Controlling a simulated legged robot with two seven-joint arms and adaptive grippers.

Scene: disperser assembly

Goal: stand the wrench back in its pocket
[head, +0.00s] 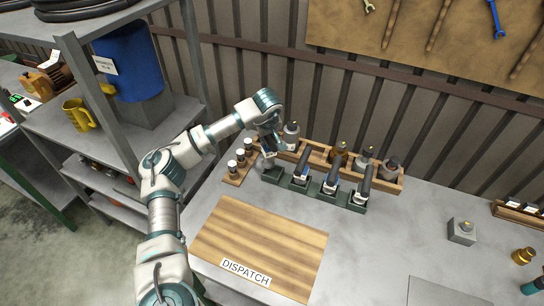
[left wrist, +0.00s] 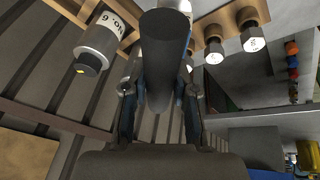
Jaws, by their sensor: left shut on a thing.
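My left gripper (head: 272,148) is at the left end of the green rack (head: 318,190), in front of the wooden bottle rack. In the left wrist view its two fingers (left wrist: 160,112) are shut on a dark, round handle (left wrist: 165,60), which I take to be the wrench. Three dark-handled tools (head: 332,176) stand leaning in the green rack to the right of the gripper. The gripper covers much of the rack's left end, so I cannot tell whether the wrench touches a pocket. My right gripper is not in view.
A wooden rack (head: 398,183) with several bottles stands behind the green rack. A small wooden block with vials (head: 240,154) is close on the left. The dispatch board (head: 270,235) lies clear in front. A grey block (head: 462,232) stands at the right.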

